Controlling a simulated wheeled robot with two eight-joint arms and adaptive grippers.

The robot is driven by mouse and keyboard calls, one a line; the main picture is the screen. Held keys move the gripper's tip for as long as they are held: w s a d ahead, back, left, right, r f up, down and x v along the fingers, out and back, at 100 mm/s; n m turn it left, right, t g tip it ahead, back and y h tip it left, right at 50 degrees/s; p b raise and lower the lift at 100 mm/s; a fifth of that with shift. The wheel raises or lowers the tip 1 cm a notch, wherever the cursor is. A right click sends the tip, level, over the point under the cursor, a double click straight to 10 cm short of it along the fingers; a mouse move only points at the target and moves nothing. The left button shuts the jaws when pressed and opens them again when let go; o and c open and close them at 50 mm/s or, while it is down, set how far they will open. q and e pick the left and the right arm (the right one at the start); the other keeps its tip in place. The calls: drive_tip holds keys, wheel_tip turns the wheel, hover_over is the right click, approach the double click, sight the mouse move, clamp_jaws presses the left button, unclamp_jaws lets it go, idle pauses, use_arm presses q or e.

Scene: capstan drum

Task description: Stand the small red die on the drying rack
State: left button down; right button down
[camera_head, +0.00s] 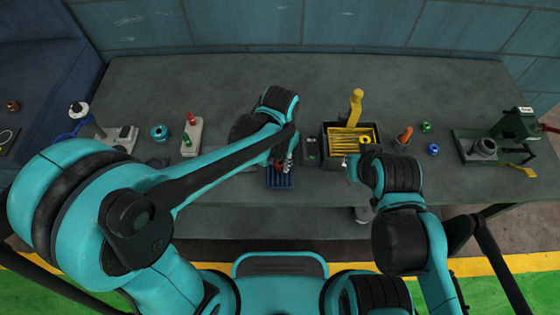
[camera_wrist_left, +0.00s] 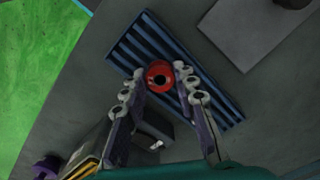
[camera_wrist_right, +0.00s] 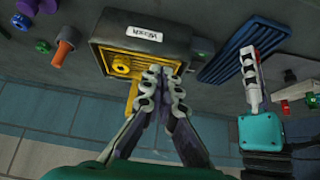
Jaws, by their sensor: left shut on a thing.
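The small red die (camera_wrist_left: 160,76) shows as a red round piece with a dark hole in the left wrist view. My left gripper (camera_wrist_left: 159,80) is shut on it, with a finger on either side. The drying rack (camera_wrist_left: 140,45) is a blue ridged tray behind the die in that view; in the head view the rack (camera_head: 280,180) lies near the table's front edge, under my left gripper (camera_head: 283,164). I cannot tell whether the die touches the rack. My right gripper (camera_wrist_right: 164,76) is shut and empty, in front of the black box with the yellow tray.
The black box (camera_head: 330,155) with yellow contents stands right of the rack, with a small dark block (camera_head: 311,150) between. A grey block with red and green pegs (camera_head: 191,138) is to the left. A green-black machine (camera_head: 490,148) stands at the far right. The back of the table is clear.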

use_arm(q)
drive_tip(key=shift+f, duration=0.1)
drive_tip(key=c, duration=1.2)
unclamp_jaws()
